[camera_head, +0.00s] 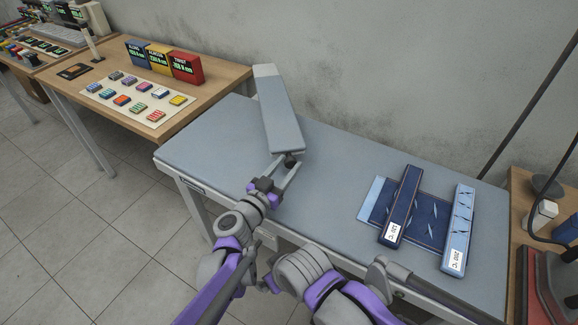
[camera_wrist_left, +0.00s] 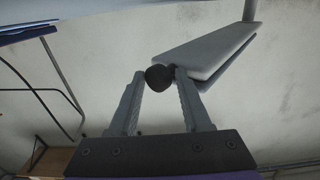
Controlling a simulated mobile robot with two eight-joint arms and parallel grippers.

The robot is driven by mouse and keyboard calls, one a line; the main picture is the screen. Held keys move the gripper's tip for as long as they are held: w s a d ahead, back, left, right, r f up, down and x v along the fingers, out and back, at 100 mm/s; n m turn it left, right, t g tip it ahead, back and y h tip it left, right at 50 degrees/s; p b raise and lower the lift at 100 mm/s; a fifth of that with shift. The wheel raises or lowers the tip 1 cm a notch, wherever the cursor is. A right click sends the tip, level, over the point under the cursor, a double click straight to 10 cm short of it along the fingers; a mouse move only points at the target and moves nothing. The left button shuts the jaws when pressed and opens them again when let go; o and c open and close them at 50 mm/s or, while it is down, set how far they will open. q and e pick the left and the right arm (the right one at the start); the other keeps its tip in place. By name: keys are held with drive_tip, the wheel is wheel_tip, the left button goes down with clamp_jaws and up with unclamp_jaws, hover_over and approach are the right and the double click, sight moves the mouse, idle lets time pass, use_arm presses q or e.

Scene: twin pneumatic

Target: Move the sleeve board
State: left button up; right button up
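The sleeve board (camera_head: 278,112) is a long, pale grey padded board with a lighter far end. It slants above the back of the ironing table, and a dark round knob (camera_head: 291,160) is at its near end. My left gripper (camera_head: 289,168) has its fingers on both sides of this knob. In the left wrist view the knob (camera_wrist_left: 158,77) sits between the fingertips and looks touched by both, with the board (camera_wrist_left: 213,50) beyond. I cannot tell whether the board rests on the table.
The grey-blue table (camera_head: 215,140) has bare room left and right of the board. Dark denim pieces (camera_head: 402,205) and a light blue strip (camera_head: 459,228) lie at its right. A wooden table (camera_head: 190,112) with coloured blocks stands at the left. The wall (camera_head: 400,80) is close behind.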

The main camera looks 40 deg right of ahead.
use_arm(q)
drive_tip(key=v, duration=1)
drive_tip(key=shift+s+a, duration=0.15)
drive_tip(key=shift+s, duration=0.05)
use_arm(e)
drive_tip(key=shift+w+f, duration=0.15)
drive_tip(key=shift+f, duration=0.1)
